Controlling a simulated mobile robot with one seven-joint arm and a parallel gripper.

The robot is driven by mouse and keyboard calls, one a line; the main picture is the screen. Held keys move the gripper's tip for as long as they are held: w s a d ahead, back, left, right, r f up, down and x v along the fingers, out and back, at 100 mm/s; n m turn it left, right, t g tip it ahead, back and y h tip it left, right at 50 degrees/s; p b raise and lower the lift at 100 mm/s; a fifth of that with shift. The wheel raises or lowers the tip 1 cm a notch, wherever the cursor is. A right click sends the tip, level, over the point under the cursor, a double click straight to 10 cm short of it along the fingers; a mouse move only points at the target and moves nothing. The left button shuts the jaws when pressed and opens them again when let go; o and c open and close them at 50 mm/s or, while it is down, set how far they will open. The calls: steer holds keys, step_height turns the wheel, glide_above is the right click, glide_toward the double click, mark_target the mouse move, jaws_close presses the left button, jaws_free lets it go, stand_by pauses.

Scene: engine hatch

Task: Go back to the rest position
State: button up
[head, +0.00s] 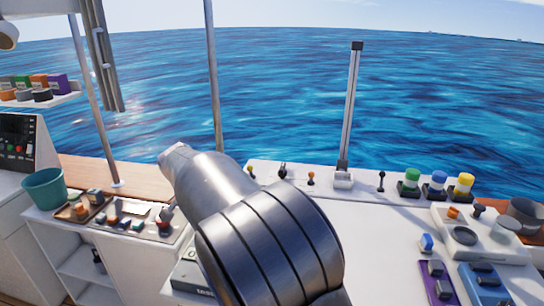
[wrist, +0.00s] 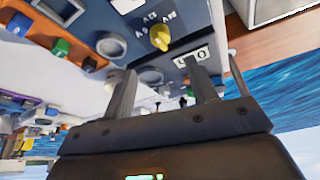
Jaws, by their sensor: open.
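My gripper (wrist: 160,72) shows in the wrist view, with its two dark fingers spread apart and nothing held between them. Beyond the fingers is a blue-grey control panel (wrist: 205,28) with a yellow knob (wrist: 160,37). I cannot tell how far the fingertips are from the panel. In the head view my grey arm (head: 265,240) fills the lower middle and reaches up and left; my gripper itself does not show there.
A teal bucket (head: 44,188) and a tray of small parts (head: 82,206) stand at left. Upright posts (head: 213,80) and a vertical rail (head: 350,110) rise before open water.

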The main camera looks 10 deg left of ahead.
steer(key=s+d+r+y, duration=0.15)
steer(key=d+r, duration=0.25)
steer(key=d, duration=0.9)
steer(key=s+d+r, duration=0.2)
steer(key=d+r, duration=0.3)
steer(key=d, duration=0.9)
steer(key=s+d+f+n+t, duration=0.1)
steer(key=s+d+f+n, duration=0.2)
steer(key=s+d, duration=1.3)
steer(key=s, duration=0.5)
steer(key=shift+d, duration=0.35)
